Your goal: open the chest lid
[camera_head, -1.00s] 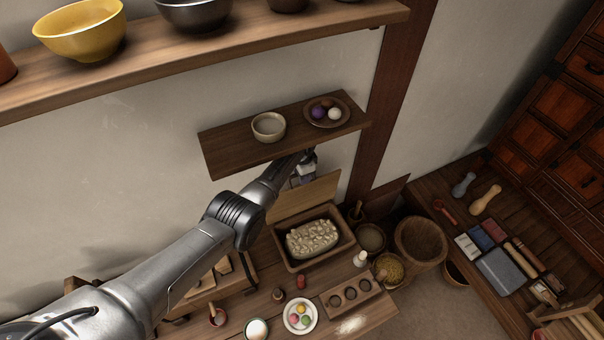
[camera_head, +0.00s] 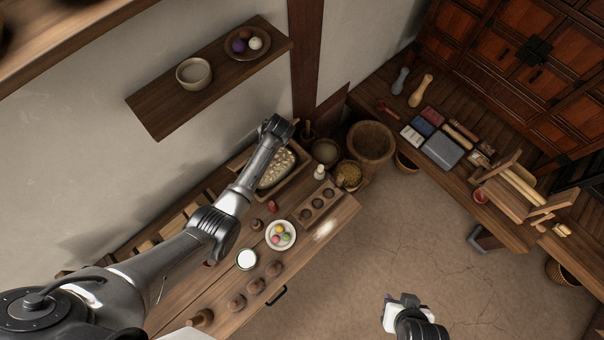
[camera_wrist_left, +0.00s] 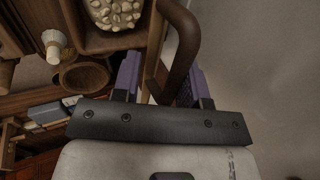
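The wooden chest (camera_head: 295,176) stands at the table's back edge, with pale lumpy contents (camera_head: 279,168) showing inside. Its lid (camera_head: 238,157) stands raised behind it, mostly hidden by my left arm. In the head view my left gripper (camera_head: 280,127) is over the chest's far side, its fingers hidden. In the left wrist view the purple fingertips (camera_wrist_left: 163,82) are apart, with a wooden edge and a dark curved handle (camera_wrist_left: 185,45) between them. I cannot tell whether they touch it. My right gripper (camera_head: 398,301) is low at the bottom, its fingers too small to read.
A wall shelf (camera_head: 160,117) is behind. A large wooden mortar (camera_head: 370,148) stands right of the chest.

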